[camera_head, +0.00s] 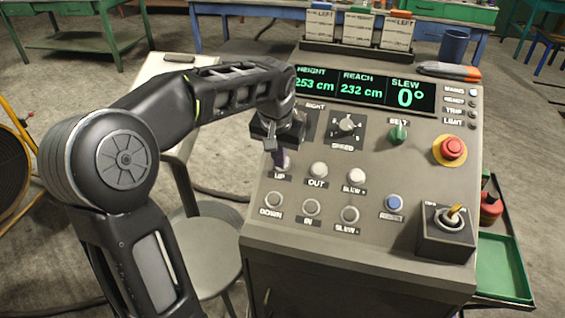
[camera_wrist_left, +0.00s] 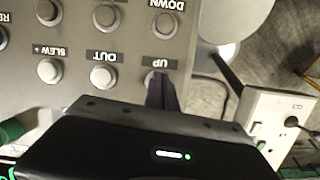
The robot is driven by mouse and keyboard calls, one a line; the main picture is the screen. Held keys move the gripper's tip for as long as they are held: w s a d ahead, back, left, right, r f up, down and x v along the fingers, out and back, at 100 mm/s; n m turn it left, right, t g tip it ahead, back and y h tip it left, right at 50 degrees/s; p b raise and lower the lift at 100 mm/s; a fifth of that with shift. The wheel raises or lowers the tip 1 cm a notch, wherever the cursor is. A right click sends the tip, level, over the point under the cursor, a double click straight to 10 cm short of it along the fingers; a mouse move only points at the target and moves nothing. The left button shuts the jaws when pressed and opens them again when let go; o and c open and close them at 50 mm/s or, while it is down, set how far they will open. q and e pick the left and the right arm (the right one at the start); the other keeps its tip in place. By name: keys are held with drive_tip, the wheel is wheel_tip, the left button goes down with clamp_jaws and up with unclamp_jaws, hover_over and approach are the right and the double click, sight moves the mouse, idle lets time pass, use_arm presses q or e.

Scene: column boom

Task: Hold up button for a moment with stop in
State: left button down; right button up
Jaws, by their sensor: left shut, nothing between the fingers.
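The grey control desk (camera_head: 330,244) carries the white up button (camera_head: 287,166), labelled UP, at the left of the upper button row. My left gripper (camera_head: 279,158) is shut and empty, with its fingertips at this button and partly covering it. In the left wrist view the shut fingers (camera_wrist_left: 162,92) overlap the up button (camera_wrist_left: 149,79); I cannot tell whether they touch or press it. The red stop button (camera_head: 453,148) sits in a yellow ring at the right; I cannot tell whether it is in. My right gripper is not in view.
The display (camera_head: 366,90) reads height 253 cm, reach 232 cm, slew 0°. The out button (camera_head: 318,170) is right of up, the down button (camera_head: 274,200) below it. A round stool (camera_head: 203,250) is beside the desk.

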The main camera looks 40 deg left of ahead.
use_arm(q)
drive_tip(key=shift+w+f, duration=0.15)
drive_tip(key=shift+f, duration=0.1)
drive_tip(key=shift+w+f, duration=0.15)
drive_tip(key=shift+f, duration=0.15)
idle(0.4)
idle(1.3)
drive_tip(key=shift+s+r, duration=0.2)
drive_tip(key=shift+r, duration=0.25)
drive_tip(key=shift+s+r, duration=0.2)
drive_tip(key=shift+r, duration=0.05)
wheel_tip(320, 180, up, 6)
drive_tip(key=p, duration=0.5)
idle(0.3)
